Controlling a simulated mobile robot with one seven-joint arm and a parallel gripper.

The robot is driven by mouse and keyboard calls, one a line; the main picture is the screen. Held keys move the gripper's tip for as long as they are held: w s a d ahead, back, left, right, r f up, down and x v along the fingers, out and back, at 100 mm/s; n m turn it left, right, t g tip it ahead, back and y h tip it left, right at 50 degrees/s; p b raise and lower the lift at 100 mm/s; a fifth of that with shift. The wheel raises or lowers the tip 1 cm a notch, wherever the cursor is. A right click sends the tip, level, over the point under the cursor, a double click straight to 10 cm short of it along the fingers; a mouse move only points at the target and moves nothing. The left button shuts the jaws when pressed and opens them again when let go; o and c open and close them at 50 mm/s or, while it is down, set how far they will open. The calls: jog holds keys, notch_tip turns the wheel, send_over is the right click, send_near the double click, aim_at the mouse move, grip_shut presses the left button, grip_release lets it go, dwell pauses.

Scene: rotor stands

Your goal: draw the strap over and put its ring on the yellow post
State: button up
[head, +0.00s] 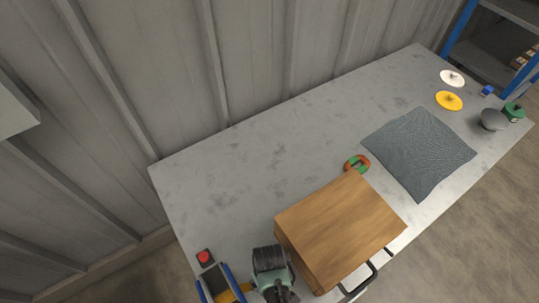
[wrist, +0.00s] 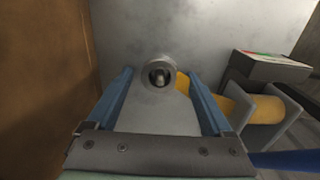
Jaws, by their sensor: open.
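In the wrist view my gripper (wrist: 157,75) is open, its two blue fingers on either side of a round grey metal piece (wrist: 147,72) with a dark centre. The round piece looks like a ring or a post end; I cannot tell which, nor whether the fingers touch it. A yellow part (wrist: 240,105) runs right from beside it to between two grey plates. Yellow also shows at the bottom of the head view, beside a blue-sided fixture (head: 208,291). I cannot tell strap from post. My arm covers part of this area in the head view.
A wooden box (head: 335,222) stands close beside my arm. A box with a red button (head: 204,257) is at the table's left. A grey cloth (head: 418,152), an orange-green ring (head: 356,163), a yellow disc (head: 448,101) and a white disc (head: 452,78) lie farther right. The table's back left is clear.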

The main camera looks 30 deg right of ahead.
jog(key=c, duration=1.2)
jog(key=shift+r, duration=0.1)
notch_tip(320, 180, up, 6)
jog(key=p, duration=0.6)
